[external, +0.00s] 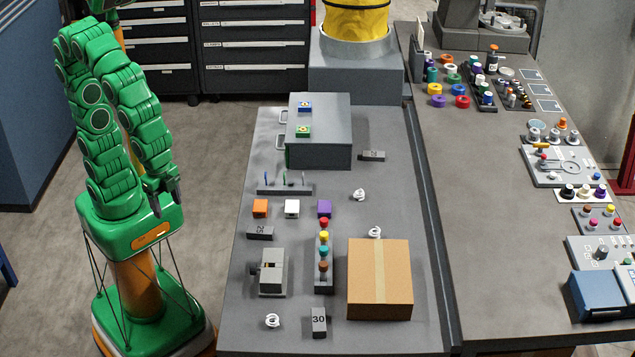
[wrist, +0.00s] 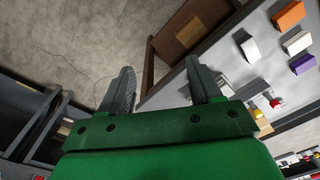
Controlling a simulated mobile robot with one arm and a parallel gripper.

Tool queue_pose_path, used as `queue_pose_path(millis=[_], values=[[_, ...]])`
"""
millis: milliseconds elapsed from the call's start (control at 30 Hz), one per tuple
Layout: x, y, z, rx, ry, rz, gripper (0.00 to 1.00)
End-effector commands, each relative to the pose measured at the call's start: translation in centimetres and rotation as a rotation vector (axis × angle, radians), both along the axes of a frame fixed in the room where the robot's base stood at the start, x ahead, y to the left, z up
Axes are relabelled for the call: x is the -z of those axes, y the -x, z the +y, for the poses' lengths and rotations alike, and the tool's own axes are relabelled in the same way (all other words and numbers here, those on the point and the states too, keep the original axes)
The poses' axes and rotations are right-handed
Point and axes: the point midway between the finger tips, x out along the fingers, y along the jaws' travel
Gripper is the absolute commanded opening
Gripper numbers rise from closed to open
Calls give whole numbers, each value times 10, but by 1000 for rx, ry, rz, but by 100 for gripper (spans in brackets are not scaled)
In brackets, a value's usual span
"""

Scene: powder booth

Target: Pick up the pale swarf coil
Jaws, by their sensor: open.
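Three pale, whitish swarf coils lie on the grey bench in the external view. One coil (external: 272,321) is at the front left, near the vise. One coil (external: 359,195) is right of the coloured cubes, and one coil (external: 375,232) is just behind the cardboard box, which may hide part of it. I cannot tell which one the task means. My gripper (external: 165,198) is open and empty, left of the bench and apart from all the coils. In the wrist view its two dark fingers (wrist: 160,68) are spread over the floor and bench edge, and no coil is clearly visible.
The cardboard box (external: 380,290) fills the bench's front right. A rack of coloured knobs (external: 324,275), a grey vise (external: 272,273), block 30 (external: 319,322) and orange (external: 260,208), white (external: 292,208) and purple (external: 324,208) cubes stand nearby. A large grey box (external: 325,150) stands behind.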

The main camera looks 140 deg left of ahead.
Motion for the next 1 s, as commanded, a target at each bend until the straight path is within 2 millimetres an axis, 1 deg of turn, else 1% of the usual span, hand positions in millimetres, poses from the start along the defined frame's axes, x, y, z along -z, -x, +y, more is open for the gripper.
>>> queue_pose_path(millis=[33, 167, 200, 567, 600, 767, 800, 867, 1000], values=[[4, -14, 2, -10, -3, -11, 64], [11, -51, 7, -30, -13, -48, 64], [13, -63, 9, -36, -16, -64, 64], [43, -163, 24, -89, -38, -171, 64], [48, -174, 25, -93, -40, -183, 64], [66, -215, 31, -110, -47, -228, 64], [71, -226, 32, -115, -48, -242, 64], [77, -242, 34, -121, -49, -263, 64], [96, -275, 38, -133, -52, -300, 64]])
